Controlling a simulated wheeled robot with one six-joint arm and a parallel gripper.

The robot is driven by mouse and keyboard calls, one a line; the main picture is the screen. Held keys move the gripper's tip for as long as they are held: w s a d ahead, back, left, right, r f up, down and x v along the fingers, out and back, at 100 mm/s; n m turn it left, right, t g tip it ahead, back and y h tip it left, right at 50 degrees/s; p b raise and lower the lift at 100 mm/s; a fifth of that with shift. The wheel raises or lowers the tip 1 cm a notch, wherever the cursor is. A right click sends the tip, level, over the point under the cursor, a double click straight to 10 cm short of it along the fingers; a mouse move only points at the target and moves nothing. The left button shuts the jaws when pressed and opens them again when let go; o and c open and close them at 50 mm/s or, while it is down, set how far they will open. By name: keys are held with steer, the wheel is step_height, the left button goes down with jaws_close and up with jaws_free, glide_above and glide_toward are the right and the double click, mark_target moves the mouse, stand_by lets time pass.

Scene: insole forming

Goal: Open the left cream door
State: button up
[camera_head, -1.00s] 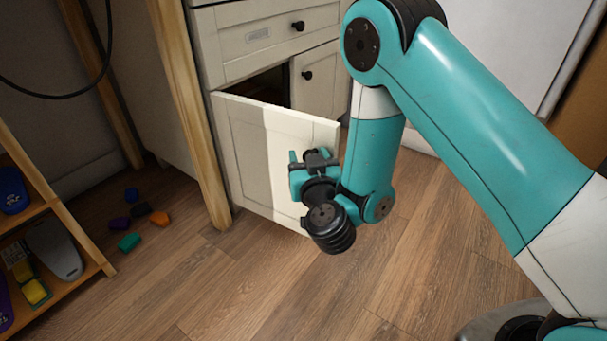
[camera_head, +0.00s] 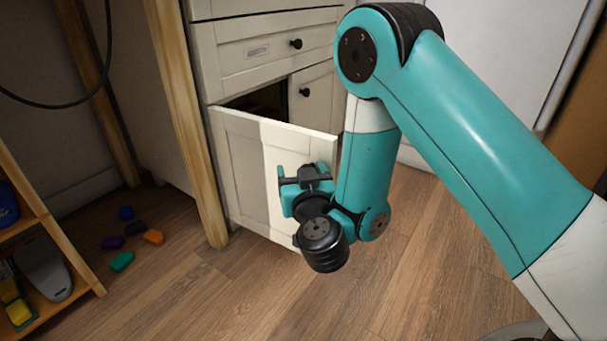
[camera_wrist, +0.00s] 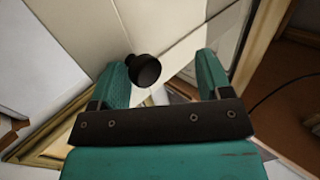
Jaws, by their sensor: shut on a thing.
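The left cream door (camera_head: 247,175) stands ajar in the head view, swung out from its left hinge side. A dark gap shows above its top edge. My gripper (camera_head: 305,172) is at the front face of this door, near its free right edge. In the wrist view a round black knob (camera_wrist: 145,70) shows between the two teal fingers of my gripper (camera_wrist: 162,72), closer to the left finger. My gripper is shut on this knob, though a gap shows beside the right finger. In the head view the gripper hides the knob.
A drawer (camera_head: 265,45) and a closed right door (camera_head: 317,100) belong to the same cabinet. A wooden post (camera_head: 188,125) stands left of the door. Small coloured blocks (camera_head: 122,261) lie on the floor near a wooden shelf (camera_head: 75,255). Floor before the door is clear.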

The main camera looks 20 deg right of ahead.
steer(key=shift+w+a+r, duration=0.1)
steer(key=shift+r, duration=0.1)
step_height(320, 180, up, 20)
steer(key=p, duration=1.5)
steer(key=shift+d+f+p, duration=0.15)
steer(key=shift+d+p, duration=0.05)
steer(key=shift+p, duration=0.1)
steer(key=s+a+r+n+g+y+p, duration=0.2)
steer(key=s+a+r+n+g+y, duration=0.7)
steer(key=a+r+y, duration=0.5)
steer(key=s+d+f+g+h+p, duration=0.3)
steer(key=s+d+g+h, duration=0.55)
steer(key=s+d, duration=0.8)
step_height(320, 180, up, 38)
steer(key=s+a+m+p, duration=0.1)
steer(key=p, duration=3.7)
steer(key=shift+s+f, duration=0.25)
steer(key=shift+s, duration=0.05)
